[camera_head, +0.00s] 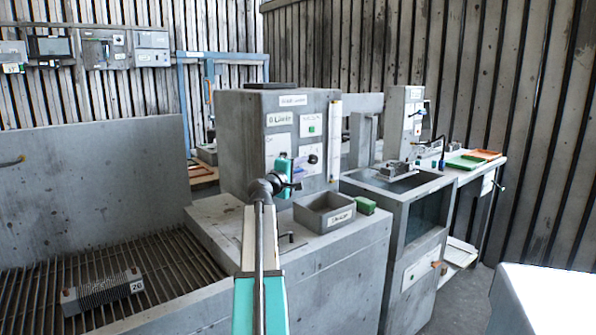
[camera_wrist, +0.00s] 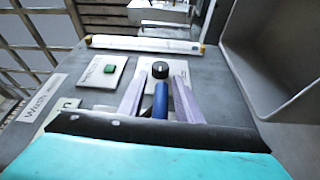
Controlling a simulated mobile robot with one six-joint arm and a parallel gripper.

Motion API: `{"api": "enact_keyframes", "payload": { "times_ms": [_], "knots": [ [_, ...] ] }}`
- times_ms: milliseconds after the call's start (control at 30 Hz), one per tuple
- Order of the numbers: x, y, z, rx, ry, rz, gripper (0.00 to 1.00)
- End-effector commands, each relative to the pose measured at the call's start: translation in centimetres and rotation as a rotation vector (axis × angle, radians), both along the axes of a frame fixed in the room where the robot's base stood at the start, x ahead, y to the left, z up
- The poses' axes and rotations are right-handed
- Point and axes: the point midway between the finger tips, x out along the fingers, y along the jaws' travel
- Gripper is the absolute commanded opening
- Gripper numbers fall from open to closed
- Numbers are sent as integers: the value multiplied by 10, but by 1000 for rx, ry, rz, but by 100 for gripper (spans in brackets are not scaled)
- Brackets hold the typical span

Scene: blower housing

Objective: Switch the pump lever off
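The pump lever (camera_wrist: 160,100) is a blue rod with a black round knob at its far end, on a pale plate of the grey control panel (camera_wrist: 85,85). In the head view its dark knob (camera_head: 313,159) shows at the panel front, just right of my fingers. My gripper (camera_wrist: 159,78) has a teal body and two pale purple fingers. The fingers are apart, one on each side of the blue rod, with a visible gap on both sides. In the head view my gripper (camera_head: 302,166) is close to the panel and hides part of the lever.
A green button (camera_head: 311,129) sits above the lever on the panel. A grey open bin (camera_head: 325,222) and a green block (camera_head: 365,205) are below, to the right. A slatted grate (camera_head: 60,275) with a ribbed block (camera_head: 103,292) lies left. A sink cabinet (camera_head: 420,245) stands right.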

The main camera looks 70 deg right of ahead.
Motion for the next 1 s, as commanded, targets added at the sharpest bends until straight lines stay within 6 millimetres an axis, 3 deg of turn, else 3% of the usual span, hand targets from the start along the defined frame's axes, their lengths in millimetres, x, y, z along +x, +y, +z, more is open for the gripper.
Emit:
{"api": "enact_keyframes", "payload": {
  "times_ms": [367,1000],
  "knots": [
    [1,11,0,0,-1,-1,32],
    [14,81,-3,0,-2,1,32]
  ]
}}
